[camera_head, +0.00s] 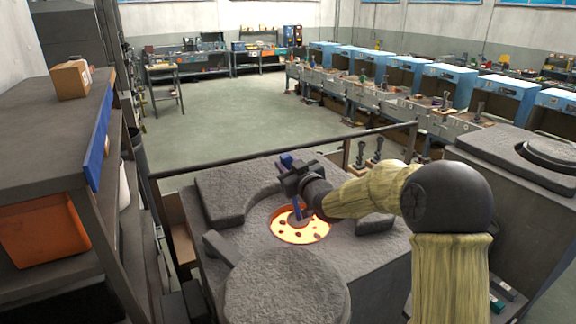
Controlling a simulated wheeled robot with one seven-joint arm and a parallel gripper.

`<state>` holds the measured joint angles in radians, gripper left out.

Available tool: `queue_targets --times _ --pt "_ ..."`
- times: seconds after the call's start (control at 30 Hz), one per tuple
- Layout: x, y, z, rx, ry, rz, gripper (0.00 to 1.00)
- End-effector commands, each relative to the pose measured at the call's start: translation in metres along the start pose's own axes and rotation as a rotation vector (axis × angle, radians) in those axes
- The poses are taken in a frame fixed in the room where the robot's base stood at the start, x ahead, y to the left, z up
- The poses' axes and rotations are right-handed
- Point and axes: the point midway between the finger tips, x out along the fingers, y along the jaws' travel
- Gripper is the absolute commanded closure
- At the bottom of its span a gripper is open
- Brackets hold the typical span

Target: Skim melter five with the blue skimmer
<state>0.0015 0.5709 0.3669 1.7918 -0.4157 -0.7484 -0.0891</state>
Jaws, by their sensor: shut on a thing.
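A grey melter (226,262) stands in front of me with its round mouth open. Inside glows bright orange-yellow molten metal (286,229) with several dark red-brown patches on its surface. My gripper (290,178) is above the far side of the mouth, shut on the blue skimmer (297,208). The skimmer's blue top shows above the gripper, and its blue shaft runs down towards the melt. A grey shape at the shaft's foot seems to be its head; I cannot tell whether it is in or just over the melt. No number shows on the melter.
A thick round lid (286,290) lies at the mouth's near side. A dark rail (290,148) runs behind the melter. A shelf (40,140) with a cardboard box (70,80) and an orange bin (42,233) stands left. Another furnace body (520,160) is at right. Open floor lies beyond.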

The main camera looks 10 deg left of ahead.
Motion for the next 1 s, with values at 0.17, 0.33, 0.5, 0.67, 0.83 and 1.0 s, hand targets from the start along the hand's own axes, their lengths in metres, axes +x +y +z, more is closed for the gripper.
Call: queue_targets --times 0.17,0.33,0.5,0.67,0.83,1.0 --pt "0.0 -0.002 0.015 -0.001 0.002 0.002 0.97" --pt "0.0 -0.004 0.025 -0.001 0.002 0.002 0.97" --pt "0.0 -0.006 0.035 -0.002 0.003 0.002 0.97" --pt "0.0 -0.007 0.039 -0.002 0.003 0.002 0.97" --pt "0.0 -0.007 0.039 -0.001 0.003 0.002 0.97" --pt "0.0 -0.007 0.039 -0.001 0.003 0.002 0.97"
